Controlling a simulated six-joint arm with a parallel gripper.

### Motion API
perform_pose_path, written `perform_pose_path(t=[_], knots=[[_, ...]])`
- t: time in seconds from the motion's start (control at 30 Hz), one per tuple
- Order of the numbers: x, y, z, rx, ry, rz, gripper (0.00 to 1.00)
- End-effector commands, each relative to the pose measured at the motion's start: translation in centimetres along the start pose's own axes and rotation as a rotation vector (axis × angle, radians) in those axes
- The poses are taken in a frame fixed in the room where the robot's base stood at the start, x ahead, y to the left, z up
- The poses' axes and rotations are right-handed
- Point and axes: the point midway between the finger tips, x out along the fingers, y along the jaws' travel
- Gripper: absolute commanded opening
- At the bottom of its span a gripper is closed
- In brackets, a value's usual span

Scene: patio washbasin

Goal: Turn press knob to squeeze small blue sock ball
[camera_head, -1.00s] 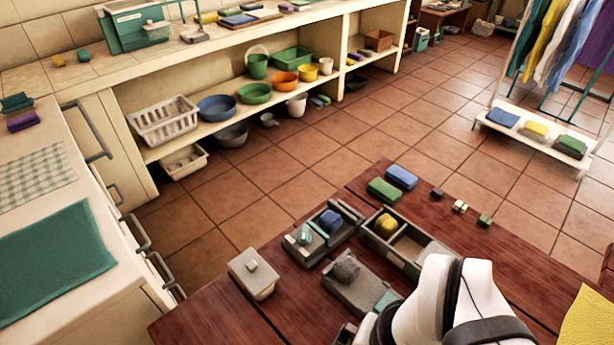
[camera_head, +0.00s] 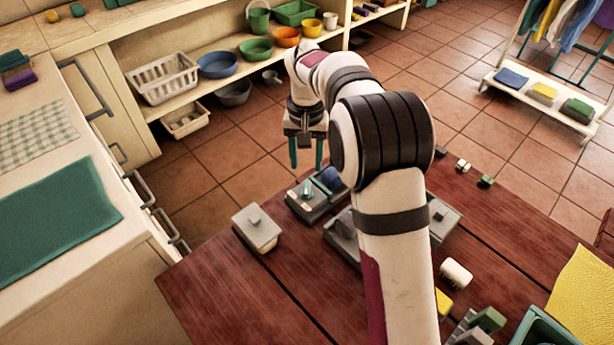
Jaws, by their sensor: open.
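The small press (camera_head: 301,206) is a dark grey block near the far left edge of the wooden table. Its teal knob (camera_head: 308,189) stands on its left part. The small blue sock ball (camera_head: 330,177) sits in the press to the right of the knob, partly hidden by my arm. My gripper (camera_head: 306,164) points down with its two teal fingers apart and nothing between them. In the picture it appears just above the knob; a gap shows between the fingertips and the knob, and the exact height cannot be told.
A pale lidded box (camera_head: 256,228) stands left of the press. My arm hides much of the table's middle, including part of a grey tray (camera_head: 342,238). A white brush (camera_head: 456,273) and a green bin (camera_head: 552,330) lie to the right. The front-left tabletop is clear.

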Motion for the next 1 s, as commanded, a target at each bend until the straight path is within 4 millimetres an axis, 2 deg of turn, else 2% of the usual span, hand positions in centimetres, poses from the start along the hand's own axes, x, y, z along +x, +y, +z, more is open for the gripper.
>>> perform_pose_path(t=[0.1,0.2,0.3,0.5,0.77,1.0], knots=[[3.7,0.1,0.1,0.0,-0.004,0.002,0.5],[6.3,0.1,0.1,0.001,-0.003,0.001,0.5],[8.0,0.0,0.1,0.002,-0.002,0.0,0.5],[9.6,0.1,0.0,0.002,0.0,0.0,0.5],[9.7,0.0,0.0,0.002,0.001,-0.001,0.5],[9.7,0.0,0.0,0.002,0.001,-0.001,0.07]])
